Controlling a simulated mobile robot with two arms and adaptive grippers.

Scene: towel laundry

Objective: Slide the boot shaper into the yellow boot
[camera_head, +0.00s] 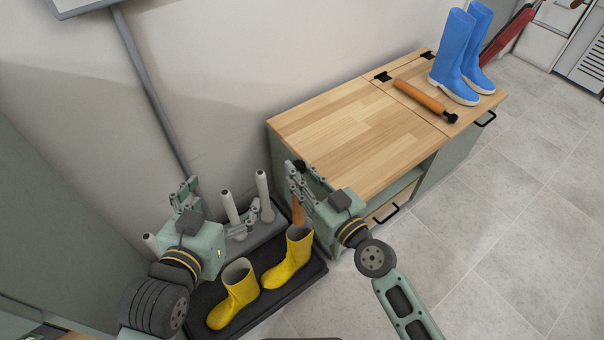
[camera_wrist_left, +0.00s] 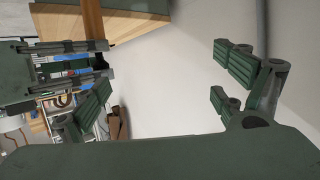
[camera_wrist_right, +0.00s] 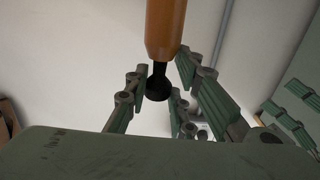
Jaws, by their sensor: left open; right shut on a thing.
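Two yellow boots stand on a black tray on the floor: a left one (camera_head: 236,294) and a right one (camera_head: 290,258). My right gripper (camera_head: 298,182) is shut on an orange boot shaper (camera_head: 298,211), near its black knob. The shaper hangs upright, its lower end by the right boot's opening; I cannot tell whether it is inside. The shaper and knob also show in the right wrist view (camera_wrist_right: 164,28). My left gripper (camera_head: 184,192) is open and empty, left of the boots. The left wrist view shows the held shaper (camera_wrist_left: 93,22) beside my right gripper.
A boot rack with several pale upright tubes (camera_head: 230,207) stands behind the boots by the wall. A wooden-topped bench (camera_head: 340,130) stands close to my right gripper. Another boot shaper (camera_head: 420,97) and blue boots (camera_head: 453,60) are on it. The floor at right is clear.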

